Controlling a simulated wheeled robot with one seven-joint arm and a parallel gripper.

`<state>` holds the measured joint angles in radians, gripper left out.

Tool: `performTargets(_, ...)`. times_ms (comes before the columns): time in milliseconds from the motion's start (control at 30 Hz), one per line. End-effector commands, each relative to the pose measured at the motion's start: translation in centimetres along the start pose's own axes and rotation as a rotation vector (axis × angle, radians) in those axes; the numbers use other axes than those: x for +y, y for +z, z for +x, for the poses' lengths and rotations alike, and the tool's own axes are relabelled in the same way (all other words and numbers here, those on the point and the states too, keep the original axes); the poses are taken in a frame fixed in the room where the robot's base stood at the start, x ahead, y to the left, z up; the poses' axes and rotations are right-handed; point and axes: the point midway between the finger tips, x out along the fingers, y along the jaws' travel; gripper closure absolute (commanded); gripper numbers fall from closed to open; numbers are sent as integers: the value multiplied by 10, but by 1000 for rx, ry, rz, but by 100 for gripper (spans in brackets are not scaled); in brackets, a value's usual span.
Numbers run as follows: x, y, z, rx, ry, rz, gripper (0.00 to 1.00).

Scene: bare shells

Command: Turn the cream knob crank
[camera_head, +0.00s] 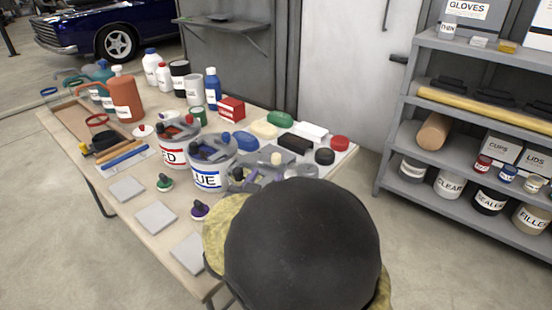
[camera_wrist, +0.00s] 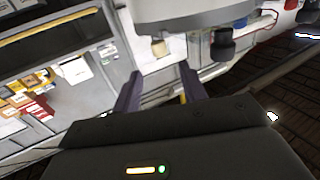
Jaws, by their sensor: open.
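A small cream knob (camera_wrist: 158,47) shows in the wrist view at the edge of a pale rounded body (camera_wrist: 190,12). It lies just beyond my gripper (camera_wrist: 160,88), whose two purple-grey fingers are open and apart, with nothing seen between them. The knob looks roughly in line with the gap, not touched. In the head view a cream knob (camera_head: 276,158) stands among grey parts near the table's front right, and it looks like the same one. The crank's arm cannot be made out. My dark round arm link hides much of that corner.
The blue-labelled can (camera_head: 207,178) and the red-labelled can (camera_head: 172,155) stand left of the knob. A black block (camera_head: 295,143) and a red round lid (camera_head: 340,143) lie behind it. A dark knob (camera_wrist: 222,45) is right of the cream one. Grey shelves (camera_head: 395,145) stand right.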

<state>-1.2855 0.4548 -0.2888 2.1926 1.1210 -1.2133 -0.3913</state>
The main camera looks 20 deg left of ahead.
Motion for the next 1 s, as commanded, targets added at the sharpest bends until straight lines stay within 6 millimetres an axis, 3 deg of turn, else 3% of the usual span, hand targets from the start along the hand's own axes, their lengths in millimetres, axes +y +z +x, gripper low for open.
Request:
performTargets(500,-1,1,85,1,-1,-1,58)
performTargets(900,-1,0,94,0,-2,-1,58)
performTargets(1000,-1,0,94,0,-2,-1,77)
